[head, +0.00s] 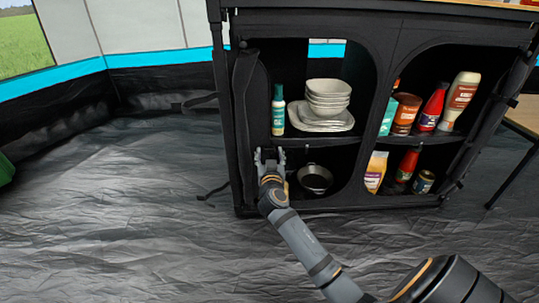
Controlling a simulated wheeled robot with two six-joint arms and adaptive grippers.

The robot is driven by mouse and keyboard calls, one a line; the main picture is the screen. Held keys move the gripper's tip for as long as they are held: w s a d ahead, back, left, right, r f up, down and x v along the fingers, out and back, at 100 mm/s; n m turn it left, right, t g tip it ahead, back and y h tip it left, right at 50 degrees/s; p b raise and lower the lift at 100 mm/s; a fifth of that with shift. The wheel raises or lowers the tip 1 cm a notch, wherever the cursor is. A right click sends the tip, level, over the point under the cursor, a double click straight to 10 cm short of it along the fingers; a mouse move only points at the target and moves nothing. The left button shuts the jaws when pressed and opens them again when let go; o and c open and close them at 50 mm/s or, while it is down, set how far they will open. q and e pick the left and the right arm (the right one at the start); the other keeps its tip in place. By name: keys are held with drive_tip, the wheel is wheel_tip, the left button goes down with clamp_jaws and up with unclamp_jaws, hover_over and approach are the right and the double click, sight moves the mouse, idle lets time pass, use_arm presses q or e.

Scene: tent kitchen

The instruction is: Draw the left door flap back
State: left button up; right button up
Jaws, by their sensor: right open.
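The black fabric cupboard (308,143) stands upright with two arched openings. The left door flap (243,105) is a dark, narrow strip of fabric along the left edge of the left opening, which shows its shelves. My right gripper (269,154) is open, fingers pointing toward the cupboard, at the lower left part of that opening. It is just right of the flap's lower part; I cannot tell whether it touches the fabric. The arm comes in from the lower right. My left gripper is not in view.
The left opening holds a green bottle (278,110), stacked white bowls (327,99), plates (320,121) and a dark pan (315,178). Bottles and jars (406,112) fill the right opening. A table (524,118) stands at right. The grey floor (110,220) at left is clear.

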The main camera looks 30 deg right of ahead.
drive_tip(key=v, duration=1.2)
drive_tip(key=shift+s, duration=0.1)
drive_tip(key=shift+c, duration=0.4)
